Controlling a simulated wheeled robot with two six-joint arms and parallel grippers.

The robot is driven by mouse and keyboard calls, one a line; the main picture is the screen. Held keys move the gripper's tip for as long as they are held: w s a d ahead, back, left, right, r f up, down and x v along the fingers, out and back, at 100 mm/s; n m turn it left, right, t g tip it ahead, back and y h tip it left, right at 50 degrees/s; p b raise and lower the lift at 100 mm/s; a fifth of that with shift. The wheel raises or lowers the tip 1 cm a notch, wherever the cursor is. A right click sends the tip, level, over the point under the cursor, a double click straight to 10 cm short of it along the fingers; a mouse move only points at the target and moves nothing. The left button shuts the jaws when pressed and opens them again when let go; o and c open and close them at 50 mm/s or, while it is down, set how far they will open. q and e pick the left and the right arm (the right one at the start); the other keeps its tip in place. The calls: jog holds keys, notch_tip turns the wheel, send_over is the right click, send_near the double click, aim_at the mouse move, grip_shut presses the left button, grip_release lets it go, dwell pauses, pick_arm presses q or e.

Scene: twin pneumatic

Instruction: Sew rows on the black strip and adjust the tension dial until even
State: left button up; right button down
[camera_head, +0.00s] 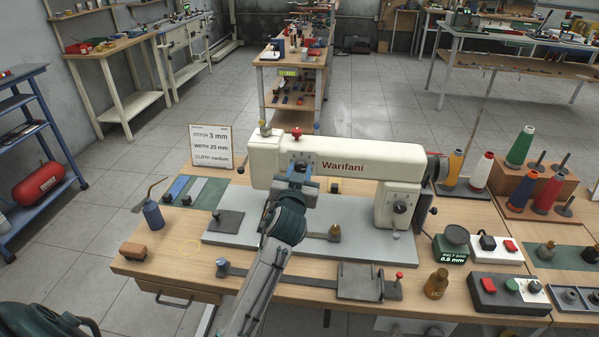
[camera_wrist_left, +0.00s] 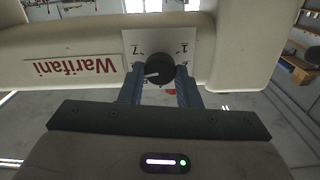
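A cream sewing machine marked Warifani (camera_head: 342,167) stands on a grey base on the wooden table. My left gripper (camera_head: 297,172) reaches up to its left head. In the left wrist view, the black tension dial (camera_wrist_left: 158,72) sits on a white plate marked 7 and 1. Its pale pointer points left. My left gripper's two blue fingers (camera_wrist_left: 160,88) stand either side of the dial, very close to it; I cannot tell whether they touch it. My arm hides part of the machine bed. No black strip can be clearly made out. My right gripper is not in view.
A sign (camera_head: 211,147) reads stitch 3 mm, width 20 mm.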

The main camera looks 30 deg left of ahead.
pick_arm(q)
jog(key=shift+c, duration=0.8)
jog(key=shift+f+n+b, duration=0.25)
jog(key=shift+n+b, duration=0.65)
jog(key=shift+b, duration=0.3)
jog(key=shift+n+b, duration=1.05)
jog(key=shift+n, duration=0.15)
jog(key=shift+n+b, duration=0.55)
jog(key=shift+n, duration=0.15)
jog(key=shift+n+b, duration=0.5)
jog(key=shift+n, duration=0.3)
jog(key=shift+r+n, duration=0.15)
jog(key=shift+n, duration=0.25)
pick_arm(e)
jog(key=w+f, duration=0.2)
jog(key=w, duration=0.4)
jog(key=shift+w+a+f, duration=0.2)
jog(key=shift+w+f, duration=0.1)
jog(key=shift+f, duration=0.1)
pick_arm(q)
jog(key=o, duration=1)
